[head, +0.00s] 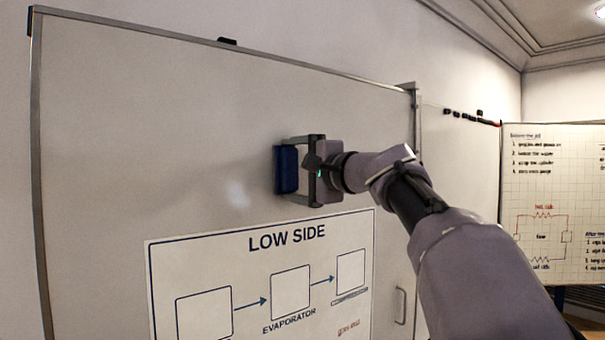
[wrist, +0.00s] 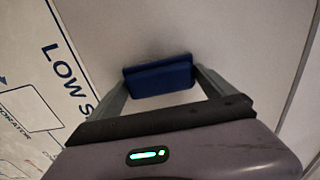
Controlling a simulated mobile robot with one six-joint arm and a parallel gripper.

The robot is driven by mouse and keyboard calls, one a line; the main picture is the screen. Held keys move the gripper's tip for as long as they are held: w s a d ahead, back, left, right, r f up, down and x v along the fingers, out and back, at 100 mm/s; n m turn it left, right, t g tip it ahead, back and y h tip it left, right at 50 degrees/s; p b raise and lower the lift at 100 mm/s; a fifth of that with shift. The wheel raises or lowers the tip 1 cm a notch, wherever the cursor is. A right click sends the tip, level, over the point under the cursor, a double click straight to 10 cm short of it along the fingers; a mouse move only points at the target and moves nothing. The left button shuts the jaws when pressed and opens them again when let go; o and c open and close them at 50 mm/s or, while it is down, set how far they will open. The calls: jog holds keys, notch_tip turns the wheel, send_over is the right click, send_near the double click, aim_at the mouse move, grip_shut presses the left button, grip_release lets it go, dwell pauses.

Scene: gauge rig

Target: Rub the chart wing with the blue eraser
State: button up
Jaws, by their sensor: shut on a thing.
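The blue eraser (head: 287,170) is held between the fingers of my gripper (head: 300,170), above the LOW SIDE chart. It also shows in the wrist view (wrist: 158,76), between the two fingers of my gripper (wrist: 160,84). The eraser's far face is toward the whiteboard wing (head: 150,130); I cannot tell whether it touches the surface. The wing is a large white panel with a grey frame. The LOW SIDE chart (head: 262,280) is on its lower part, with boxes, arrows and the word EVAPORATOR.
A grey handle (head: 400,305) is at the wing's lower right. Another white panel (head: 460,170) stands behind my arm, with dark small items on its top edge. A gridded paper chart (head: 555,200) with handwriting is at the far right. The wing's upper left is bare.

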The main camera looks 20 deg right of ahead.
aim_at(250, 170)
jog(key=shift+s+a+b, duration=0.25)
jog(key=shift+s+a, duration=0.15)
jog(key=shift+a, duration=0.9)
jog(key=shift+s+a+b, duration=0.2)
jog(key=shift+s+a, duration=0.25)
jog(key=shift+a, duration=0.8)
jog(key=shift+s+a+b, duration=0.25)
jog(key=shift+s+a, duration=0.15)
jog(key=shift+a, duration=0.9)
jog(key=shift+s+d+f+b, duration=0.2)
jog(key=shift+s+d+b, duration=0.15)
jog(key=shift+b, duration=0.15)
jog(key=b+v, duration=0.2)
jog(key=v, duration=0.3)
jog(key=shift+r, duration=0.15)
jog(key=b+v, duration=0.1)
jog(key=v, duration=0.2)
jog(key=shift+a+r, duration=0.1)
